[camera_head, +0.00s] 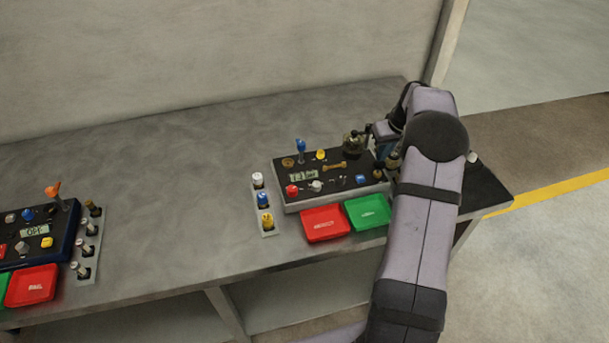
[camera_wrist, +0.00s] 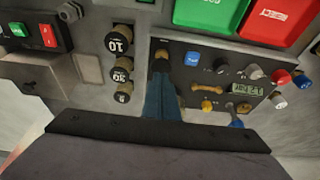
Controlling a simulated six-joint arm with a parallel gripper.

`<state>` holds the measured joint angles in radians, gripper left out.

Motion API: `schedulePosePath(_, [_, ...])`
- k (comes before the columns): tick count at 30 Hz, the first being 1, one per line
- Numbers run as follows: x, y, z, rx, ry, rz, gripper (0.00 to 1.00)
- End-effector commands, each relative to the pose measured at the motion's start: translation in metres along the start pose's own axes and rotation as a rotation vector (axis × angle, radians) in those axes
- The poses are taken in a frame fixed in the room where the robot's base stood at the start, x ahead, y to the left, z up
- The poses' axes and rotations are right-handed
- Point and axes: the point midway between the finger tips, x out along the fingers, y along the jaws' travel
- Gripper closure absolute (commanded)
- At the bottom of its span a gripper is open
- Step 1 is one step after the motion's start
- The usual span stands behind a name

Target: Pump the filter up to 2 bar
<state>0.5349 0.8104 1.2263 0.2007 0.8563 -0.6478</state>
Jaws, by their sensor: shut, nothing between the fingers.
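A black control panel (camera_head: 333,190) stands on the bench at right, with a lit display (camera_head: 304,177) whose digits I cannot read surely. A brass bar-shaped handle (camera_head: 334,166) lies on its top; it also shows in the wrist view (camera_wrist: 207,88). A dark brassy fitting (camera_head: 355,141) stands at its back edge; I cannot tell if it is the filter or its pump. My gripper (camera_wrist: 161,76) is shut and empty, its blue fingers close to a dark brass-topped knob (camera_wrist: 161,60); contact is unclear. In the head view my arm hides the panel's right end.
Red (camera_head: 325,223) and green (camera_head: 367,212) trays lie before the panel. A rack of coloured plugs (camera_head: 263,205) stands left of it. Black numbered cylinders (camera_wrist: 121,75) stand beside the panel in the wrist view.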

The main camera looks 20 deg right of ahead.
Motion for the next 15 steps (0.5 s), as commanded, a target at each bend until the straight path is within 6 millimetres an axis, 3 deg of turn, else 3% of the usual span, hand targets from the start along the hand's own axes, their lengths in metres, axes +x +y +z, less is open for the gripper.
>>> schedulePosePath(15, [0.0051,0.0001,0.0013,0.000,0.001,0.001,1.00])
